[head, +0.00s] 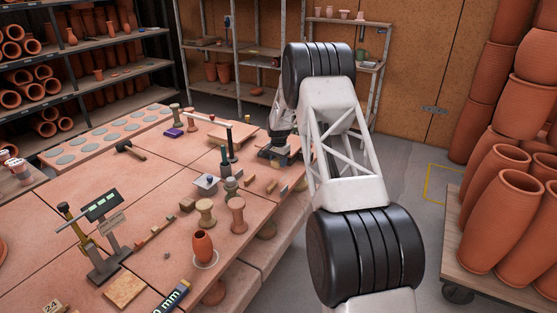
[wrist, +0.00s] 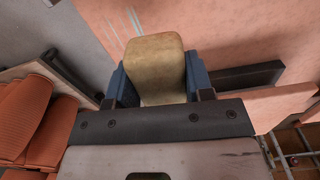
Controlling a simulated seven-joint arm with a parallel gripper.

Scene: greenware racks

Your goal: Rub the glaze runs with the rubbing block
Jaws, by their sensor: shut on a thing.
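My gripper (wrist: 158,82) has its two blue fingers shut on the rubbing block (wrist: 156,58), a worn tan block with rounded far corners, in the wrist view. Just beyond the block, pale green-white glaze runs (wrist: 134,22) show as thin streaks on a flat terracotta surface (wrist: 220,35). The block partly covers the area near the streaks; whether it touches the surface I cannot tell. In the head view my gripper (head: 277,153) is low over the far right edge of the terracotta-topped table; the block and the runs cannot be made out there.
The table (head: 175,220) holds several clay spools, a small vase (head: 202,245), a scale (head: 103,207) and a dark-headed tool (head: 130,148). A dark bar (wrist: 245,77) lies right of my gripper. A cart of tall pots (head: 500,190) stands at right; shelves line the back.

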